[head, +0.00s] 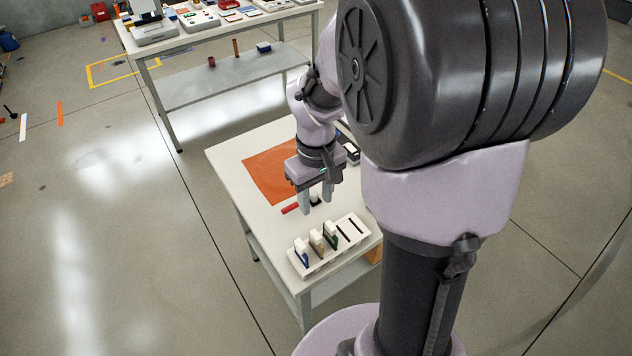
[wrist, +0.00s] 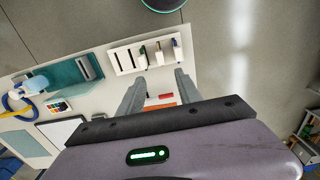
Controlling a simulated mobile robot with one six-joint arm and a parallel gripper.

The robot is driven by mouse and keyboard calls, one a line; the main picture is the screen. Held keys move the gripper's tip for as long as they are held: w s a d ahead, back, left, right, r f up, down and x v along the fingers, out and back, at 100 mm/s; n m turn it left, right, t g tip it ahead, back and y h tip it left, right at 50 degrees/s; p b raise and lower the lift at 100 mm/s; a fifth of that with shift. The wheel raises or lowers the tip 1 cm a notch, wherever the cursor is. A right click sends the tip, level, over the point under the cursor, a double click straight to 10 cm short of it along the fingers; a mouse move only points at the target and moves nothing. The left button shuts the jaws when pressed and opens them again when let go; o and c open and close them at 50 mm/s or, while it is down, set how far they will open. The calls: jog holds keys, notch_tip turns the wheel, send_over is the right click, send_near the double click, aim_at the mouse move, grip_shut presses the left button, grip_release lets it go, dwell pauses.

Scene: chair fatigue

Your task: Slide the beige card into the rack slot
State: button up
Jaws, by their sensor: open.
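A white rack (head: 350,243) stands at the near end of the white table. The beige card (head: 317,241) stands upright in it, between a blue card (head: 303,254) and a green card (head: 331,236); each has a white upper part. Two dark, empty slots lie to the right of the green card. The rack (wrist: 121,59) and the beige card (wrist: 160,54) also show in the wrist view, beyond my fingertips. My gripper (head: 316,201) is open, fingers pointing down, above the table between the orange mat and the rack. Nothing is seen held between the fingers (wrist: 160,80).
An orange mat (head: 266,177) lies on the table behind my gripper. A small red piece (head: 290,209) lies beside the fingers, and a small dark object is partly hidden by them. A teal device (wrist: 75,72) stands on the table. Another table (head: 235,82) stands farther back.

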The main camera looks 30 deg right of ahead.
notch_tip(320, 180, up, 2)
jog(key=shift+r, duration=0.15)
dwell(0.4)
jog(key=s+a+r+m+t+y+b, duration=0.1)
jog(key=s+a+m+t+b, duration=0.3)
jog(key=s+a+b, duration=0.6)
jog(key=s+a+t+y, duration=0.1)
jog(key=a, duration=0.3)
jog(key=shift+s+a+r+m+t, duration=0.15)
jog(key=shift+a+r+m+t, duration=0.15)
jog(key=shift+m+t, duration=0.1)
dwell(0.6)
